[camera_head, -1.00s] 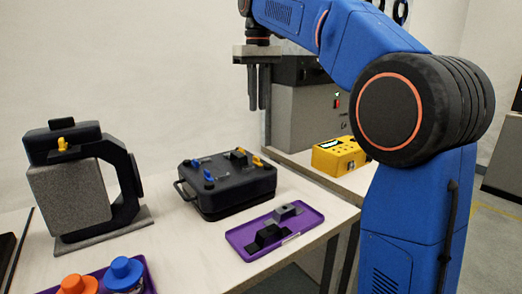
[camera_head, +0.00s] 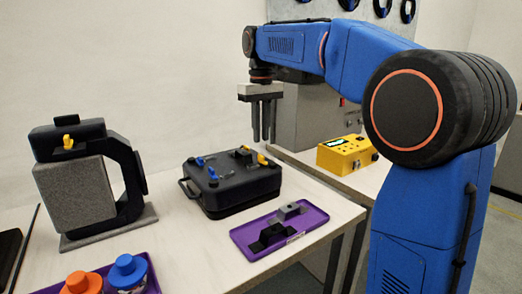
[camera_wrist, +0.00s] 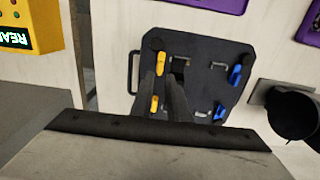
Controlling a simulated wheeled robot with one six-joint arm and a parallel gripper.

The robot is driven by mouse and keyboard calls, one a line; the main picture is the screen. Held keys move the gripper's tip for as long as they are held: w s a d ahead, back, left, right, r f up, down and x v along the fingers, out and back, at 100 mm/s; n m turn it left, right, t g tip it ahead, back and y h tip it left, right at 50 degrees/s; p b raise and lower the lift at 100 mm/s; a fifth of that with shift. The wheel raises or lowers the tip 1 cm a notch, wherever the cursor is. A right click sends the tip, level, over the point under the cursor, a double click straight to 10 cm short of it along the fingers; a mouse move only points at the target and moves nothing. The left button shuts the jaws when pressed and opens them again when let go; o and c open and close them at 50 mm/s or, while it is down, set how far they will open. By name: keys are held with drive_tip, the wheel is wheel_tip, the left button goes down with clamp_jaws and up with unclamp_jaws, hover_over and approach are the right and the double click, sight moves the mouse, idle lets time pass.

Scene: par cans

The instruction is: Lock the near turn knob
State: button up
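A black case (camera_head: 235,195) lies on the table in the head view, with blue knobs (camera_head: 212,174) on its left and yellow knobs (camera_head: 262,159) on its right. In the wrist view the case (camera_wrist: 205,55) shows two yellow knobs (camera_wrist: 160,58) and two blue knobs (camera_wrist: 235,75).
A grey and black lamp-like fixture (camera_head: 75,195) with a yellow knob on top stands at left. A purple tray (camera_head: 302,228) with small blocks lies in front of the case. Orange and blue capped items (camera_head: 128,268) are at front left. A yellow box (camera_head: 343,155) sits behind right.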

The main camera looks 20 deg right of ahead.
sight(261, 155)
drive_tip(key=shift+f, duration=3)
clamp_jaws()
